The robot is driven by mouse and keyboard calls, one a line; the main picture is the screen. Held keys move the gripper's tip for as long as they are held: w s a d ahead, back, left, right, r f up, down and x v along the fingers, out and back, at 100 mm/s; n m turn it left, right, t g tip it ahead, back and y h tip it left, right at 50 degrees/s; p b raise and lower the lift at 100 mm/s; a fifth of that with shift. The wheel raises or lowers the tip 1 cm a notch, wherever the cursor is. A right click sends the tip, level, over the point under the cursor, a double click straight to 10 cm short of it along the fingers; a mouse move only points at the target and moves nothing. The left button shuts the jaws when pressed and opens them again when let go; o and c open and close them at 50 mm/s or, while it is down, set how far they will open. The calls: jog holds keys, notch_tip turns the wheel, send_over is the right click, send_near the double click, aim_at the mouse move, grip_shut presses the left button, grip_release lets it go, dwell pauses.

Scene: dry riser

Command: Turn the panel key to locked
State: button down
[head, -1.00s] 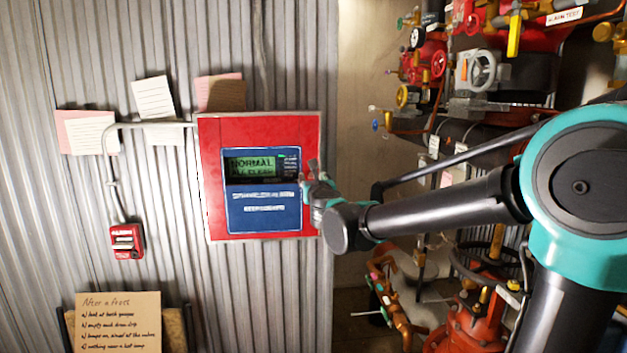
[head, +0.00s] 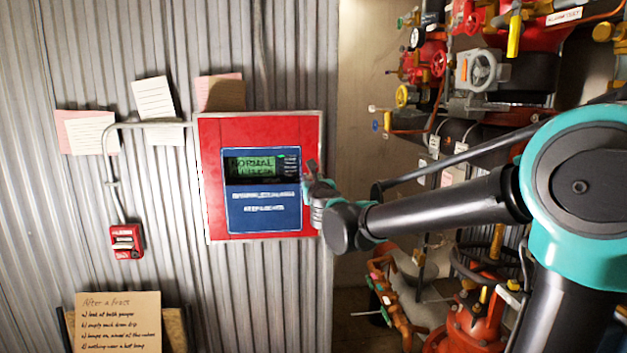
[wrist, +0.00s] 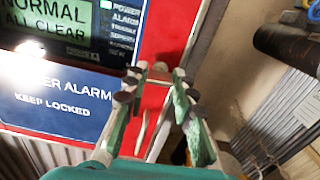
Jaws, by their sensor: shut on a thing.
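The red alarm panel (head: 262,130) hangs on the corrugated wall, with a blue face plate (head: 264,212) and a green display reading NORMAL. In the wrist view the display (wrist: 45,25) reads NORMAL, ALL CLEAR, above the words KEEP LOCKED. My gripper (head: 310,172) is at the panel's right edge. In the wrist view my gripper (wrist: 158,75) has its two fingers either side of a narrow gap in front of the red right border. It is shut on what I take to be the panel key; the key is not clearly seen, and its turn angle cannot be told.
A red call point (head: 126,241) with conduit is on the wall at left, below pinned notes (head: 90,132). A handwritten board (head: 118,320) stands lower left. Red valves and pipes (head: 480,70) crowd the right side, close behind my arm.

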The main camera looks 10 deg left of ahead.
jog(key=shift+n, duration=8.6)
jog(key=c, duration=1.2)
grip_release()
jog(key=v, duration=1.2)
